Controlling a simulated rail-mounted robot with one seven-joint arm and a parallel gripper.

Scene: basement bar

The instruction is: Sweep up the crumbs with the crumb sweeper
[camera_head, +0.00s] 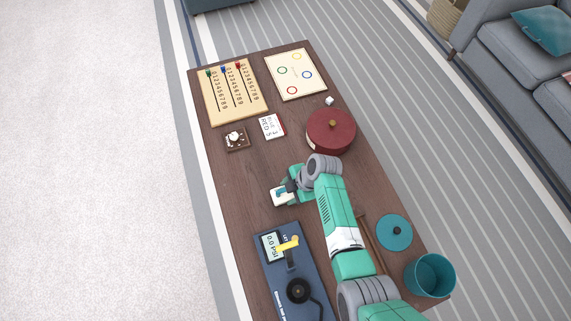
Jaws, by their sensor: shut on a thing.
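My gripper (287,188) is above the middle of the dark wooden table (222,185), toward its front side in the picture. It is shut on a small white and teal thing (279,199), which looks like the crumb sweeper. The fingers cover part of it, and I cannot tell whether it touches the tabletop. I cannot make out any crumbs; they may be too small to see or hidden under the arm.
A blue gauge board (279,267) lies near the gripper. A round dark-red box (330,131), a card (271,126), a small brown square with a white top (236,138), a scoring board (232,93) and a ring board (295,75) lie farther off. A teal cup (430,276) and teal lid (395,232) stand right.

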